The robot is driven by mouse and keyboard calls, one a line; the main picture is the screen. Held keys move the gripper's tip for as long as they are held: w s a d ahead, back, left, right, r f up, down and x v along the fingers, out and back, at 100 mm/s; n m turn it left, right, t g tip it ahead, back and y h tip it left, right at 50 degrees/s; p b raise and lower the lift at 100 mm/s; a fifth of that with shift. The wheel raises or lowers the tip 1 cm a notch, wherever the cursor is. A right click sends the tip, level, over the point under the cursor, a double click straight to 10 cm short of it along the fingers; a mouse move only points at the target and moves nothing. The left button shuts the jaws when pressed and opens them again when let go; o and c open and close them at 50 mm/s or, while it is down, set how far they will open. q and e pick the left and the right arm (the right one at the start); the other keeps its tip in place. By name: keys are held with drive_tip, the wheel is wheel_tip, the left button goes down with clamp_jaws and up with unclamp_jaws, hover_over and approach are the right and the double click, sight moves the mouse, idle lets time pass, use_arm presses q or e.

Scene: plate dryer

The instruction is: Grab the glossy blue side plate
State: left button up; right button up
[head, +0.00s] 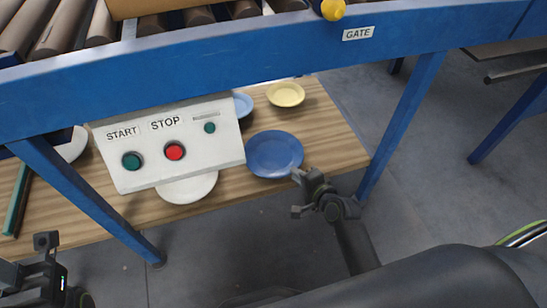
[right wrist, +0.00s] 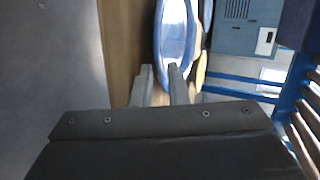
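The glossy blue side plate (head: 274,153) lies on the wooden board under the blue frame, right of the control panel. In the right wrist view the plate (right wrist: 174,30) appears edge-on ahead of the fingers. My right gripper (head: 301,182) is at the plate's lower right rim. In the right wrist view its two fingers (right wrist: 158,78) stand apart, with a gap between them; the right fingertip overlaps the plate's near edge. I cannot tell whether they touch it. My left gripper (head: 42,255) is at the lower left, far from the plate; its fingers are unclear.
A yellow plate (head: 286,94), a light blue plate (head: 242,104) and white plates (head: 187,190) (head: 72,146) lie on the board (head: 325,130). The START/STOP panel (head: 167,146) hangs over part of it. A blue leg (head: 402,125) stands right of the plate.

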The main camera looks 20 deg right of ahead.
drive_tip(key=b+x, duration=0.1)
drive_tip(key=x, duration=0.3)
drive_tip(key=shift+s+a+f+b, duration=0.1)
drive_tip(key=shift+b, duration=0.3)
clamp_jaws()
